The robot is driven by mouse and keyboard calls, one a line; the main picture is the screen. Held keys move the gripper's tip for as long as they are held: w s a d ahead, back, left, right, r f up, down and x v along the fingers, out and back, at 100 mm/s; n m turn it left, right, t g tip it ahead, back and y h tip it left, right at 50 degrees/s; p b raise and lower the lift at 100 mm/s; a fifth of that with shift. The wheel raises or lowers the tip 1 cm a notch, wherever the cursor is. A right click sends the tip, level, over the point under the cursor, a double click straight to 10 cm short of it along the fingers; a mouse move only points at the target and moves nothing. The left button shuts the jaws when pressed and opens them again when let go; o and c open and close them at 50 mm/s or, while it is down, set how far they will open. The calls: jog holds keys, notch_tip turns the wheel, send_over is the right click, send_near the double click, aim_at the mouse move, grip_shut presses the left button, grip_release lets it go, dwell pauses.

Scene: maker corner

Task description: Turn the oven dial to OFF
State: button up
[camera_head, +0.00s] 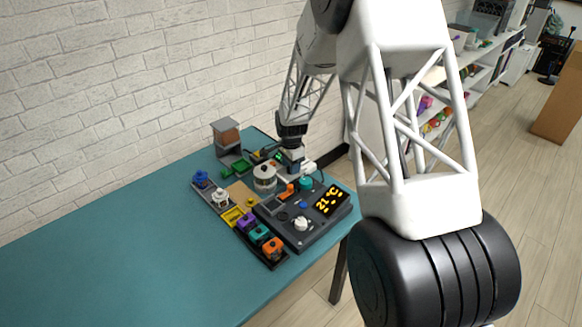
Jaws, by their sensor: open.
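A dark grey control panel (318,228) lies on the teal table, with a lit yellow display (329,201) that seems to read 21 °C. A white dial (301,223) sits on its front part; its pointing direction and any OFF mark are too small to read. The panel also carries a teal knob (305,183), an orange lever (286,192) and a blue button (303,205). I cannot tell from labels which control is the oven dial. My gripper (293,167) is open, pointing down near the panel's back edge, apart from the white dial. Its fingertips are small and partly unclear.
A round white-and-grey container (264,178) stands left of my gripper. A tray (264,250) with several coloured blocks runs along the panel's left side. A grey stand (227,138) is at the back by the brick wall. The table's left part (120,260) is clear.

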jog(key=shift+f, duration=0.4)
jog(key=c, duration=0.6)
jog(key=shift+c, duration=0.2)
